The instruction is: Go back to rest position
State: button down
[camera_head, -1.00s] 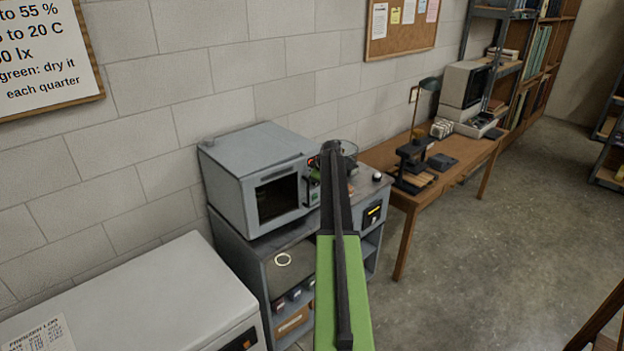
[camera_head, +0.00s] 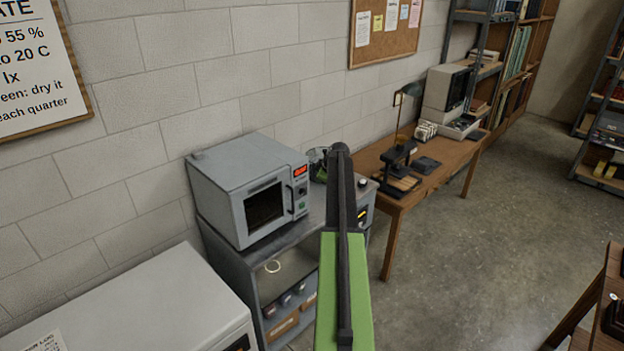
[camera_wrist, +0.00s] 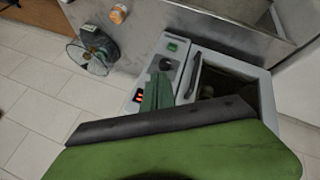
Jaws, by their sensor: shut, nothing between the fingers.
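My arm, green with a dark upper link, rises through the lower middle of the head view. My gripper (camera_wrist: 158,76) shows in the wrist view as a narrow green pair of jaws, shut and empty. It appears in front of the control panel of a grey oven, apart from or touching it I cannot tell. In the head view the gripper is mostly hidden behind my arm. The oven (camera_head: 250,185) stands with its door shut and a lit red display; it also fills the right of the wrist view (camera_wrist: 262,92).
The oven stands on a grey shelf cabinet (camera_head: 240,270). A small fan (camera_wrist: 92,52) stands beside it. A white chest (camera_head: 150,310) is at lower left. A wooden desk (camera_head: 450,155) with a lamp stands to the right. A table edge (camera_head: 605,290) is at lower right. The floor between is clear.

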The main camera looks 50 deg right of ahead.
jog(key=w+a+f+m+g+y+b, duration=0.1)
jog(key=a+f+b, duration=0.3)
jog(key=a, duration=1)
jog(key=w+a+f+g+y+b, duration=0.1)
jog(key=w+a+f+b, duration=0.3)
jog(key=a, duration=1.1)
jog(key=s+a+f+m+g+y+b, duration=0.1)
jog(key=a+f+b, duration=0.3)
jog(key=a, duration=1)
jog(key=s+a+f+g+b, duration=0.1)
jog(key=s+a+f+b, duration=0.1)
jog(key=s+a, duration=0.3)
jog(key=s+a+f+m+g+b, duration=0.1)
jog(key=s+a+f, duration=0.4)
jog(key=a, duration=0.9)
jog(key=s+a+f+m+g+b, duration=0.1)
jog(key=s+a+f+b, duration=0.3)
jog(key=a, duration=0.5)
jog(key=shift+s+a+g, duration=0.4)
jog(key=shift+s, duration=0.4)
